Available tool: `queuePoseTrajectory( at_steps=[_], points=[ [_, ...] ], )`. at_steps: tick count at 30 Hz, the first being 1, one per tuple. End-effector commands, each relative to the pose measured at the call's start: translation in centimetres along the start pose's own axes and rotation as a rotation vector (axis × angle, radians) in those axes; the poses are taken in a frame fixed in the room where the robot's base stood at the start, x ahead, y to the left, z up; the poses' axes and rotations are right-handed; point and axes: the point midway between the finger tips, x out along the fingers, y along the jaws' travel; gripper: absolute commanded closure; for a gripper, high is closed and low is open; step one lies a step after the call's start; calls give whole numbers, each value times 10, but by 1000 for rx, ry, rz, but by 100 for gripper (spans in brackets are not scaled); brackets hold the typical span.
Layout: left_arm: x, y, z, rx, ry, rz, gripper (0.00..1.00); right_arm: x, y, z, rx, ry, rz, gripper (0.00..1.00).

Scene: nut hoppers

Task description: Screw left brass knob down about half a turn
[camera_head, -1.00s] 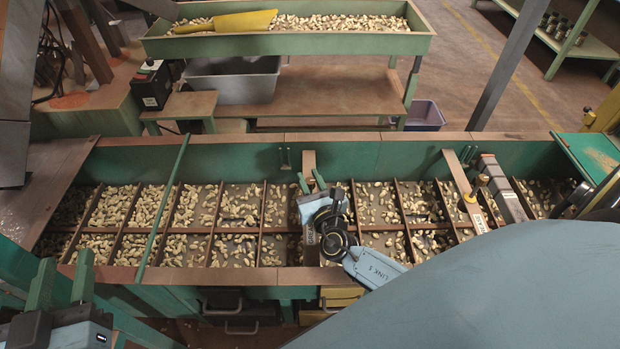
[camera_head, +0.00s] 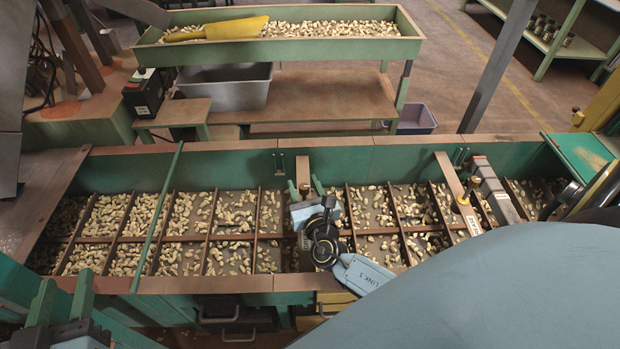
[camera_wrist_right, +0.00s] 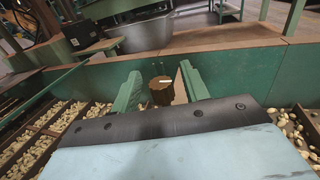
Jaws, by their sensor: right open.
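The left brass knob (camera_wrist_right: 162,92) shows in the right wrist view as a brown, round-topped piece with a pale mark. It stands between the two green fingers of my right gripper (camera_wrist_right: 160,88), with a gap on each side. In the head view my right gripper (camera_head: 306,188) is over the crossbar (camera_head: 303,170) at the middle of the hopper, and I cannot make out the knob there. My left gripper (camera_head: 62,290) is at the lower left, outside the hopper, with its fingers apart and nothing between them.
The long green hopper (camera_head: 230,160) holds nuts in several compartments. A thin green rod (camera_head: 160,215) crosses on the left. A nut tray (camera_head: 290,48) stands behind.

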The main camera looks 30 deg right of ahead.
Motion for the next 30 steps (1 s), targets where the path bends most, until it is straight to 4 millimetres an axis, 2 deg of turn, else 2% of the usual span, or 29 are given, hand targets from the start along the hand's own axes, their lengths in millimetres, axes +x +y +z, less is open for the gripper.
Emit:
queuePoseTrajectory(
  at_steps=[5,15,19,24,30],
  points=[
    [-4,-4,21,1,-132,-10,64,-21,-1,0,-1,3,1,55],
    [-31,-16,75,2,-488,-41,64,-88,0,1,-1,3,2,55],
    [-43,-19,90,0,-592,-50,64,-110,0,1,-1,3,2,55],
    [-53,-22,100,-2,-672,-58,64,-127,0,1,-1,1,0,55],
    [-56,-22,104,-2,-694,-60,64,-131,0,0,1,-1,0,55]
  ],
)
